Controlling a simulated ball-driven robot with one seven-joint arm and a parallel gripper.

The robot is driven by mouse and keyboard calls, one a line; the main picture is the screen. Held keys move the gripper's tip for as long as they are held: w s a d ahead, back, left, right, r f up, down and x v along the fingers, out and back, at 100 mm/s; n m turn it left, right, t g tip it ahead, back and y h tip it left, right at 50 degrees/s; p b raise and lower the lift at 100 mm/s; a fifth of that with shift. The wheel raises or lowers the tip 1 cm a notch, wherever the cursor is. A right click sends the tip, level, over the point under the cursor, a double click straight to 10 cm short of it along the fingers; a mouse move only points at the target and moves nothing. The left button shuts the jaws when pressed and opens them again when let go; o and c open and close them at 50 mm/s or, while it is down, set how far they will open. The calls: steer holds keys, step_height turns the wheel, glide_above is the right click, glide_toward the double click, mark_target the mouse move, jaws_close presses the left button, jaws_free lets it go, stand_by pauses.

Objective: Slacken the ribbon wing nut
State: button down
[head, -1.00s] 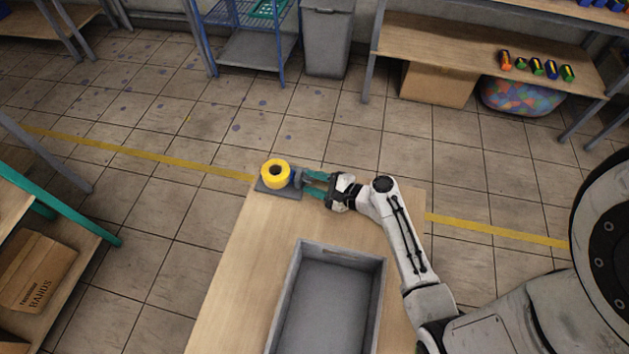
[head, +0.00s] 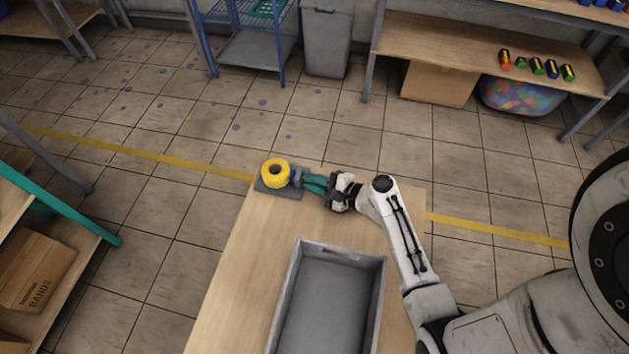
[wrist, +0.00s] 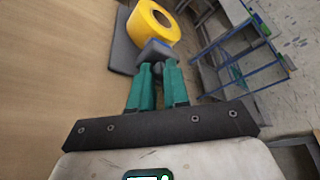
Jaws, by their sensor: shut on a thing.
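The yellow ribbon roll (head: 275,172) sits on a dark grey base plate (head: 284,194) at the far left corner of the table; the roll also shows in the wrist view (wrist: 154,27). A grey block (wrist: 153,50) stands beside the roll, facing my gripper. My gripper (head: 306,181), with teal fingers, reaches in from the right at the block. In the wrist view its fingertips (wrist: 158,72) are shut on a small dark piece, the wing nut (wrist: 158,70), mostly hidden between them.
An open grey crate (head: 330,249) stands on the wooden table (head: 235,285), nearer to me. The table left of the crate is clear.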

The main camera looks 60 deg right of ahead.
steer(key=shift+a+f+n+b, duration=0.1)
steer(key=shift+f+n+b, duration=0.1)
steer(key=shift+n+b, duration=0.45)
steer(key=shift+r, duration=0.1)
steer(key=c, duration=1.1)
jaws_free()
steer(key=shift+c, duration=0.2)
steer(key=v, duration=0.7)
steer(key=b+v, duration=0.1)
steer(key=v, duration=0.3)
steer(key=shift+a, duration=0.15)
